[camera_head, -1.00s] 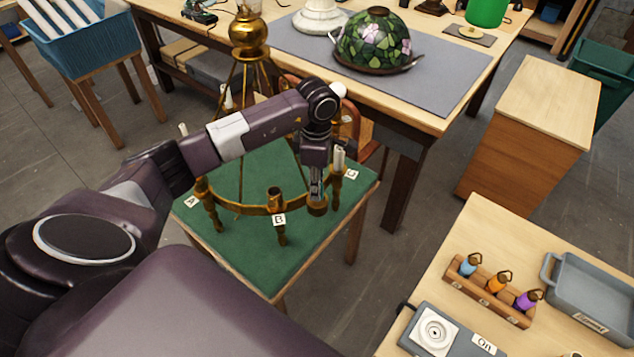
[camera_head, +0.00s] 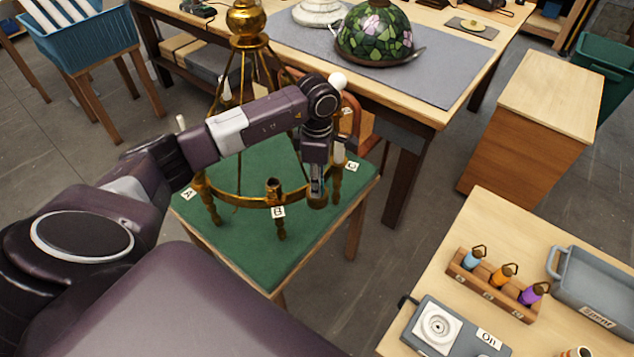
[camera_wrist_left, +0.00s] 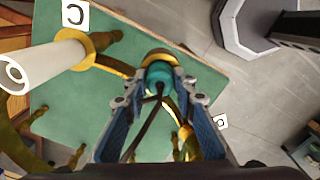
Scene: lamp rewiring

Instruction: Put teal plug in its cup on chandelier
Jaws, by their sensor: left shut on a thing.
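The teal plug (camera_wrist_left: 158,76) is between the fingers of my left gripper (camera_wrist_left: 160,90) in the left wrist view, with a dark cord loop hanging from it toward the camera. My left gripper is shut on it. A brass cup (camera_wrist_left: 160,56) of the chandelier shows just past the plug, and the plug's far end is at its mouth. How deep it sits I cannot tell. In the head view my left gripper (camera_head: 316,184) points down at that cup (camera_head: 317,201) on the brass chandelier (camera_head: 245,202), and the plug is hidden. My right gripper is not in view.
The chandelier stands on a green-topped table (camera_head: 262,262). A white candle sleeve (camera_wrist_left: 42,66) stands close to the gripper, near label C (camera_wrist_left: 75,14). Cup B (camera_head: 273,187) is to the left. A rack of plugs (camera_head: 493,279) and a grey tray (camera_head: 600,284) are at right.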

